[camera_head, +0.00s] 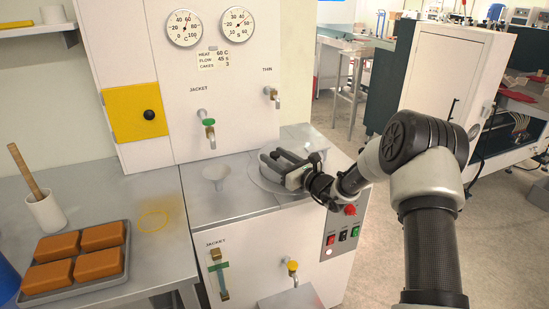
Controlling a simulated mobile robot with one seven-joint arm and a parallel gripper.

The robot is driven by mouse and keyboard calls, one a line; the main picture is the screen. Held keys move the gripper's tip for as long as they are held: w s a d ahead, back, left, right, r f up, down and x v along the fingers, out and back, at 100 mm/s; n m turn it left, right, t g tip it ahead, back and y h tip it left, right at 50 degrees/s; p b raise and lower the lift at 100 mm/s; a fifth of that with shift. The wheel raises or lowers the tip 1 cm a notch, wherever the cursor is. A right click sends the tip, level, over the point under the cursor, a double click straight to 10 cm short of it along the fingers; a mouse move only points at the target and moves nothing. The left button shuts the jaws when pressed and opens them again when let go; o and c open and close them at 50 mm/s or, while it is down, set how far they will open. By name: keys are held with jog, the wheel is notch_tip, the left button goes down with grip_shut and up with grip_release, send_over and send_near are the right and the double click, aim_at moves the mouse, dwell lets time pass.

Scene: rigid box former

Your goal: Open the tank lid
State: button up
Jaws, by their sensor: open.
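The tank lid (257,181) is a round grey metal disc lying flat on the steel top of the white machine (236,200). It looks closed. My gripper (272,160) is over the lid, coming in from the right, with its dark fingers apart and pointing left. The gripper covers the lid's middle and right side, so any handle there is hidden. I cannot tell whether the fingers touch the lid.
Taps, one with a green handle (208,122), stick out from the back panel. A red button (350,209) is on the front right. A tray (75,287) of brown cakes sits on the left counter.

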jog(key=shift+w+a, duration=0.25)
grip_shut()
jog(key=shift+d, duration=0.1)
